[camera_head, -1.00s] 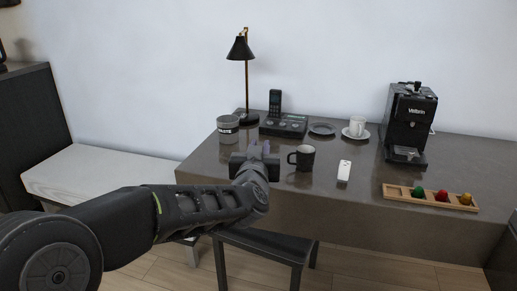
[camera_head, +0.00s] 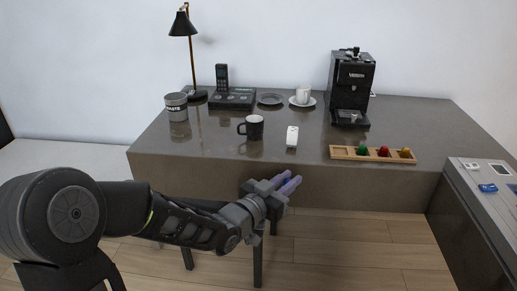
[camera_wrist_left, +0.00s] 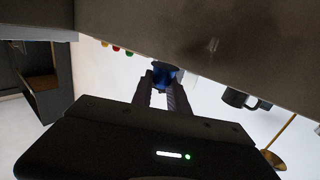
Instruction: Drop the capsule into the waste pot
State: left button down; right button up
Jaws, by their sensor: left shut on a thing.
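The waste pot (camera_head: 177,107) is a grey cylinder with a dark label band, upright at the left end of the table. My left gripper (camera_head: 291,183) is in front of the table's front edge, low and well to the right of the pot. In the left wrist view its fingers (camera_wrist_left: 162,88) are shut on a blue capsule (camera_wrist_left: 163,68), which shows between the fingertips. The capsule is hard to make out in the head view. My right gripper is not in view.
A black mug (camera_head: 253,128), a white remote-like object (camera_head: 292,137) and a wooden rack (camera_head: 340,153) with green, red and gold capsules stand along the table (camera_head: 200,150). Behind are a lamp (camera_head: 183,28), phone (camera_head: 231,95), cup (camera_head: 303,95) and coffee machine (camera_head: 351,85).

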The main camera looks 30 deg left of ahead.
aim_at(182, 115)
jog(key=u, duration=1.5)
jog(key=i+l, duration=0.2)
jog(key=i, duration=0.3)
